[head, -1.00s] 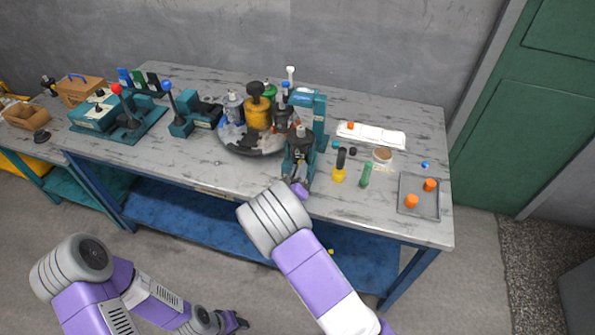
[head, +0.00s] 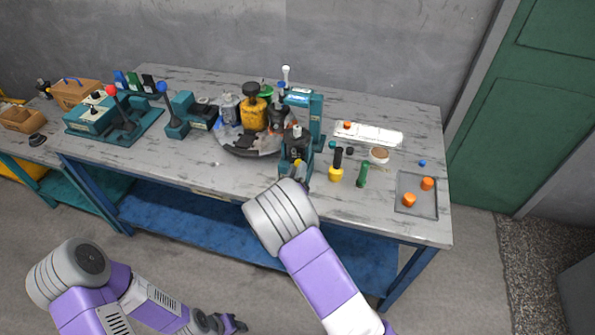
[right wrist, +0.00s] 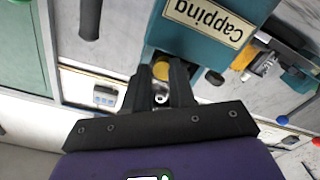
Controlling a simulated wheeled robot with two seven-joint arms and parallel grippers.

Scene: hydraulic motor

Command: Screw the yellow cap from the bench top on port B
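The yellow cap (right wrist: 160,70) shows between the fingertips of my right gripper (right wrist: 161,76) in the right wrist view, and the fingers appear shut on it. It faces the teal station labelled "Capping" (right wrist: 205,32). In the head view a bit of yellow shows at my right gripper (head: 299,172), in front of the capping station (head: 295,152) and the dark motor body in it. Port B cannot be made out; the gripper and station hide the front. My left gripper (head: 232,323) hangs low, away from the bench; its fingers are too small to read.
A round turntable (head: 240,146) with several parts stands left of the station. A yellow-black tool (head: 336,168) and a green tool (head: 362,175) stand close on the right. A grey tray (head: 418,208) holds orange caps. The bench front (head: 205,172) on the left is clear.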

